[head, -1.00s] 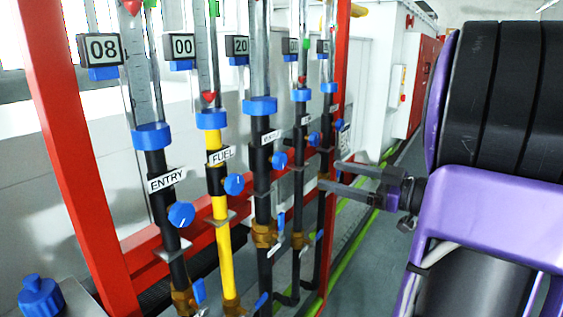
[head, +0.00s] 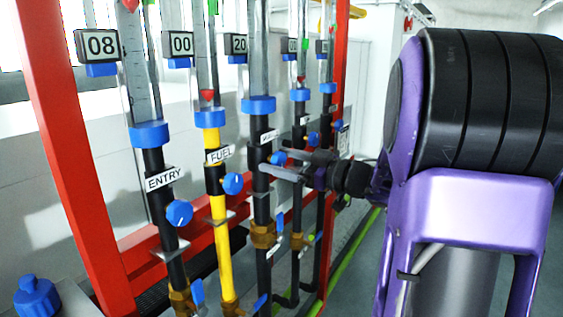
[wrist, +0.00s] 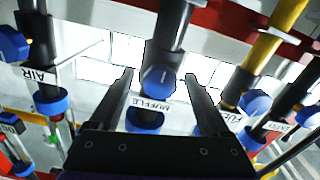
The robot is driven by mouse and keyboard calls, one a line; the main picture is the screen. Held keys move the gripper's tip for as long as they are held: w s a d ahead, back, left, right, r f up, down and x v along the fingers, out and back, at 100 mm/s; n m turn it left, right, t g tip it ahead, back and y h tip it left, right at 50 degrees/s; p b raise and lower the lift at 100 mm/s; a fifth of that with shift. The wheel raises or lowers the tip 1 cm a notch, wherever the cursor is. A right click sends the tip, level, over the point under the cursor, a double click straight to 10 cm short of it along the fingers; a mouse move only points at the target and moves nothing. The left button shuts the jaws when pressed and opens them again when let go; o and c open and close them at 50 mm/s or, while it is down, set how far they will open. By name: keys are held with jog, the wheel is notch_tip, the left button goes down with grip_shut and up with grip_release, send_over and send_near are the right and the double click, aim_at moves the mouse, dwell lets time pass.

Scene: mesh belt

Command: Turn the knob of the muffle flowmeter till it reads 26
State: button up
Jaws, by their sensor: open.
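The muffle flowmeter is the third tube (head: 261,190) from the left in the head view. Its display (head: 238,44) reads 20. Its small blue knob (head: 279,157) is partly hidden by my gripper. In the wrist view, which is upside down, the knob (wrist: 160,82) shows beside the MUFFLE label (wrist: 151,106). My gripper (head: 268,160) is open, its two fingers reaching to the muffle tube. In the wrist view my gripper (wrist: 159,75) has one finger on either side of the knob, with visible gaps.
The entry knob (head: 179,212) and fuel knob (head: 232,183) stand to the left, with displays 08 and 00. Two more tubes stand close to the right, behind my gripper. A red frame post (head: 75,160) is at the left. Open floor lies right of the rack.

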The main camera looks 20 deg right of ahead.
jog(key=shift+c, duration=0.2)
grip_shut()
jog(key=shift+f+n+b, duration=0.1)
jog(key=shift+n+b, duration=0.2)
jog(key=shift+n, duration=0.1)
jog(key=n+b, duration=0.1)
jog(key=n, duration=0.8)
jog(key=shift+n+b, duration=0.3)
jog(key=shift+n, duration=0.1)
dwell(0.4)
jog(key=shift+o, duration=0.2)
grip_release()
